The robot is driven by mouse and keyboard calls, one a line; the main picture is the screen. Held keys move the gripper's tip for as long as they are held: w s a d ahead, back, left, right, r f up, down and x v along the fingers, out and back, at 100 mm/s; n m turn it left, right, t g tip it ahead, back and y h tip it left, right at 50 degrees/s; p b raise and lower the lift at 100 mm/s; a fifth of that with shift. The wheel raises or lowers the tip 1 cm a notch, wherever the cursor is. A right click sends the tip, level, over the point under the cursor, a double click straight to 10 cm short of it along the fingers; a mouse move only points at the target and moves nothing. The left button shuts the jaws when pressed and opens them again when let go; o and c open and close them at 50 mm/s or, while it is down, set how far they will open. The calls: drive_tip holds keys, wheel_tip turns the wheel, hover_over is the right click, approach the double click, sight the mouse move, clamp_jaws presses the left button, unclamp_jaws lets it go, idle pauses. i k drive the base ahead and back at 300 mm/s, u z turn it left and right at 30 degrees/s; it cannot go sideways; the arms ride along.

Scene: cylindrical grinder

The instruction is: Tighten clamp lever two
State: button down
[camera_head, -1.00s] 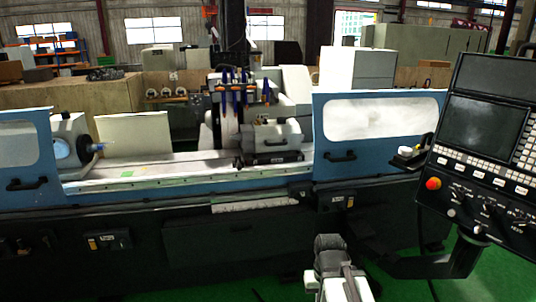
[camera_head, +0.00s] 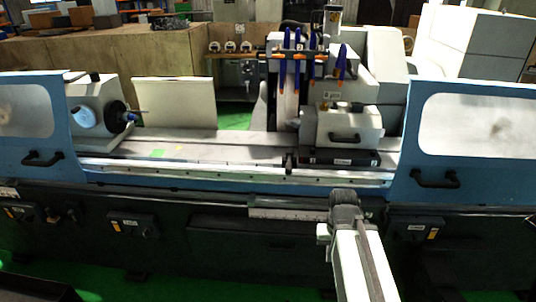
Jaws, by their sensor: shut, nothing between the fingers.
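The cylindrical grinder fills the middle of the view, with a long table rail (camera_head: 230,172) along its front. A grey tailstock-like block (camera_head: 345,120) sits on the table, with a black handle (camera_head: 345,137) on its front. A workhead (camera_head: 92,103) with a dark round chuck stands at the left. I cannot tell which part is clamp lever two. My arm rises from the bottom right of centre, with a dark joint at its upper end in front of the machine's lower body. The fingers of my gripper do not show.
Blue guard doors with black handles stand at left (camera_head: 28,140) and right (camera_head: 475,172). Blue and orange coolant hoses (camera_head: 295,55) hang over the table. Green floor shows in front. The table between workhead and tailstock block is largely clear.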

sight(289, 163)
drive_tip(key=u, duration=0.55)
drive_tip(key=i, duration=0.9)
drive_tip(key=u, duration=0.65)
drive_tip(key=k, duration=0.7)
drive_tip(key=u, duration=0.25)
drive_tip(key=i, duration=0.75)
drive_tip(key=z, duration=0.15)
